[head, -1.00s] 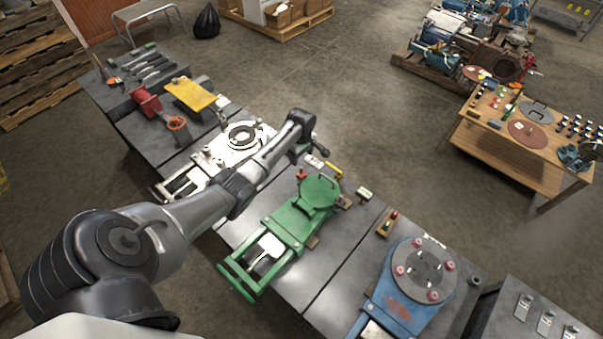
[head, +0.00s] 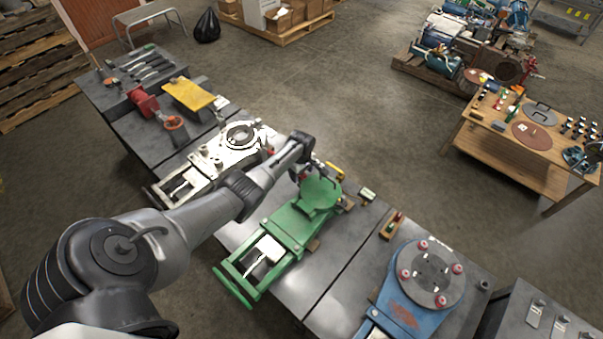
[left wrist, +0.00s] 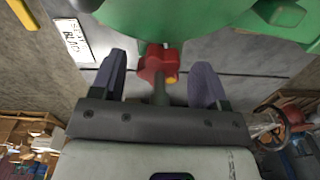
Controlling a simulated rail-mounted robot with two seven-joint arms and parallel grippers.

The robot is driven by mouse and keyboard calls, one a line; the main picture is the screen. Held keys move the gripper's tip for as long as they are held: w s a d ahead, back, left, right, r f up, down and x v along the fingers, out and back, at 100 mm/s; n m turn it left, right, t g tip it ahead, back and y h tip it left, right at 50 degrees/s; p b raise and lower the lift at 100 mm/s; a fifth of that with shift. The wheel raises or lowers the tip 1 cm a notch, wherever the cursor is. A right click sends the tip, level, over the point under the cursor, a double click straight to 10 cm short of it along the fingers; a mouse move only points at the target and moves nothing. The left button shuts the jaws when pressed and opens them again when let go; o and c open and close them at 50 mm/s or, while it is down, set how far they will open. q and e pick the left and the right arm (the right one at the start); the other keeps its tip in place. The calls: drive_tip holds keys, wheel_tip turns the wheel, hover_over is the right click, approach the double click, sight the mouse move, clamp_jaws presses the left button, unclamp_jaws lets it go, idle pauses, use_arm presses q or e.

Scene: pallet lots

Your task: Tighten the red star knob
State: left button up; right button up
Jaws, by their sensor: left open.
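The red star knob (left wrist: 157,66) shows in the left wrist view on a grey stem, just below the rounded edge of the green machine vise (left wrist: 180,18). My left gripper (left wrist: 161,70) is open, with one finger on each side of the knob and a visible gap on both sides. In the head view my left gripper (head: 312,168) is at the far left side of the green vise (head: 292,230). There the knob is mostly hidden by the gripper. My right gripper is not in view.
On the same grey bench, a white vise (head: 210,160) stands to the left and a blue one (head: 408,310) with a round plate to the right. A small white label (left wrist: 72,40) lies near the knob. A wooden table (head: 490,140) stands apart at the right.

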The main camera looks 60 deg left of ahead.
use_arm(q)
drive_tip(key=shift+c, duration=0.2)
drive_tip(key=c, duration=0.9)
